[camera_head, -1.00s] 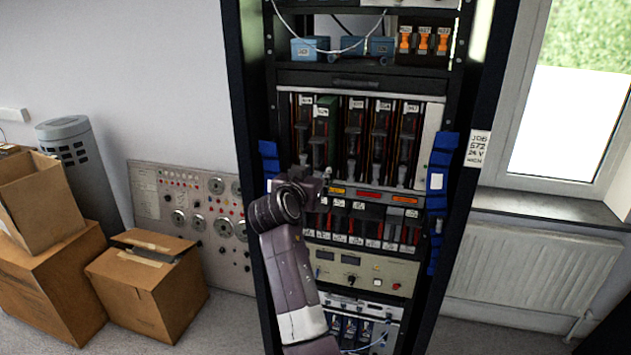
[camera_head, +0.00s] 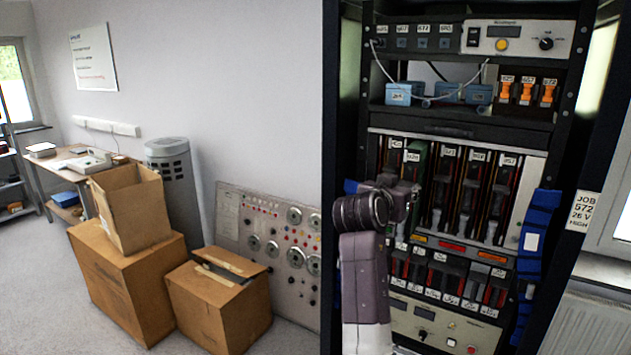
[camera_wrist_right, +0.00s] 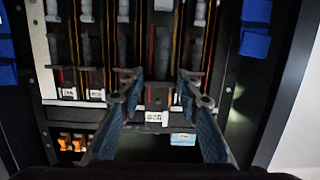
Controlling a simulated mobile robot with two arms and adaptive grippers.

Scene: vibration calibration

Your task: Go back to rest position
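My right gripper (camera_head: 408,190) is in front of the left part of the equipment rack (camera_head: 345,120), and its fingers are hard to make out in the head view. In the right wrist view, the right gripper (camera_wrist_right: 158,84) is open, with its two blue-padded fingers apart. It faces the row of dark plug-in modules (camera_head: 472,185). The gap between the fingers shows a dark module and a white label (camera_wrist_right: 155,117) behind, with nothing clearly held. My left gripper is not in view.
Cardboard boxes (camera_head: 125,285) and a panel with dials (camera_head: 285,245) stand left of the rack. A grey cylindrical unit (camera_head: 172,190) and a table (camera_head: 75,165) are farther back. Blue holders (camera_head: 540,225) line the rack's right side. Floor is open at lower left.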

